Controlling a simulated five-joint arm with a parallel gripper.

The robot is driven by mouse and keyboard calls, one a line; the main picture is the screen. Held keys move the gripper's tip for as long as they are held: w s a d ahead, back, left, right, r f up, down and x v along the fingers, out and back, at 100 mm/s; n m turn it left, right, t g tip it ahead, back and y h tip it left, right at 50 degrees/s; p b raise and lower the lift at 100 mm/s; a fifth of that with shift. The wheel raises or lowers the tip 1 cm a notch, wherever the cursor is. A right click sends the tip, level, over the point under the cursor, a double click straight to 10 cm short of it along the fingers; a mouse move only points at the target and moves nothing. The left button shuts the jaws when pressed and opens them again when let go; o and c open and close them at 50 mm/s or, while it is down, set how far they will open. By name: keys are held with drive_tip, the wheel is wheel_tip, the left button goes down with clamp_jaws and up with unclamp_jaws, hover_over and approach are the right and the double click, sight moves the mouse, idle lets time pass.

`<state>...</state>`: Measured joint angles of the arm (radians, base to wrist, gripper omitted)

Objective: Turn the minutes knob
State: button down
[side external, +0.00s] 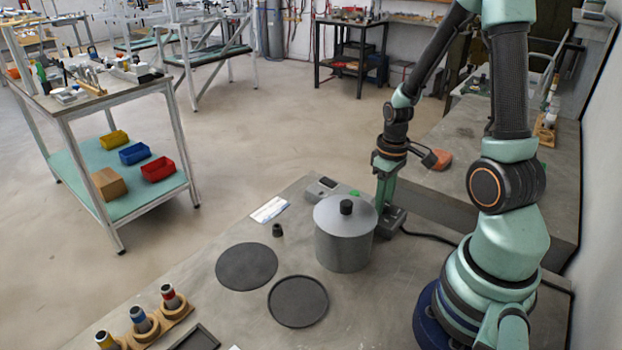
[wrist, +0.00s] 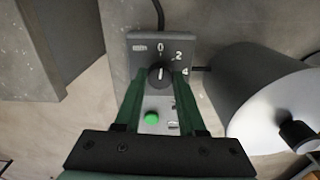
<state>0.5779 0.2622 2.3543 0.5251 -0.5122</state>
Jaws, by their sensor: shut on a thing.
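The minutes knob (wrist: 160,76) is a round dark knob on a dark dial plate (wrist: 142,44) marked 0, 2 and 4. My gripper (wrist: 161,78) has its green fingers on both sides of the knob, shut on it. The knob's light mark seems to point up near the 0, but it is small. A green button (wrist: 152,117) sits on the lighter panel below, between the fingers. In the side external view my gripper (side external: 384,203) reaches down at the timer unit (side external: 391,221) behind the pot; the knob itself is hidden there.
A grey lidded pot (side external: 343,245) stands close beside the gripper; it also shows in the wrist view (wrist: 262,95). A black cable (side external: 428,236) runs from the unit.

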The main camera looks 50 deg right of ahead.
drive_tip(key=shift+n, duration=0.5)
drive_tip(key=shift+c, duration=2.4)
unclamp_jaws()
wheel_tip(320, 180, up, 12)
drive_tip(key=w+a+r+t, duration=0.1)
drive_tip(key=a+r, duration=0.3)
drive_tip(key=a, duration=0.4)
drive_tip(key=w+a+r+t, duration=0.2)
drive_tip(key=a+r+t, duration=0.2)
drive_tip(key=a, duration=0.4)
drive_tip(key=shift+a+r+t, duration=0.3)
drive_tip(key=shift+r, duration=0.05)
